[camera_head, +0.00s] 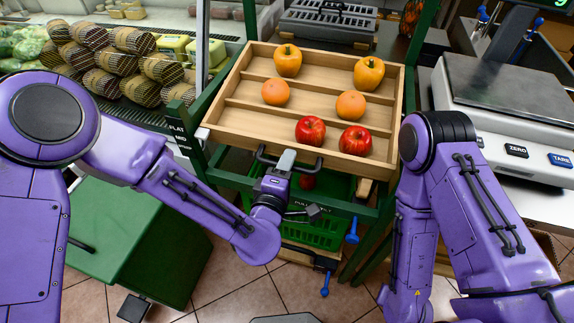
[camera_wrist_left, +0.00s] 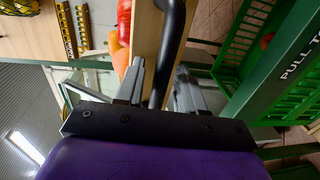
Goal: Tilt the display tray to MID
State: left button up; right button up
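The wooden display tray (camera_head: 245,124) sits on a green frame, with a black handle (camera_head: 312,166) on its front edge. It holds two yellow-orange peppers (camera_head: 288,60), two oranges (camera_head: 350,104) and two red apples (camera_head: 310,130) in rows between slats. A dark label plate reading FLAT (camera_head: 178,128) stands at its left; lower lettering is too small to read. My left gripper (camera_head: 285,161) is at the handle. In the left wrist view the handle bar (camera_wrist_left: 172,45) passes between its fingers (camera_wrist_left: 160,85), with a small gap on one side. My right gripper is hidden.
A green crate (camera_head: 318,232) stands under the tray, with a red item partly hidden in it. A green box (camera_head: 130,240) is at the lower left. A scale (camera_head: 510,95) is at the right, produce (camera_head: 120,65) at the left. Blue-handled levers (camera_head: 352,232) hang below the tray.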

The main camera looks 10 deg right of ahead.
pick_arm(q)
jog(key=v, duration=1)
jog(key=shift+s, duration=0.3)
jog(key=shift+a, duration=0.15)
dwell(0.4)
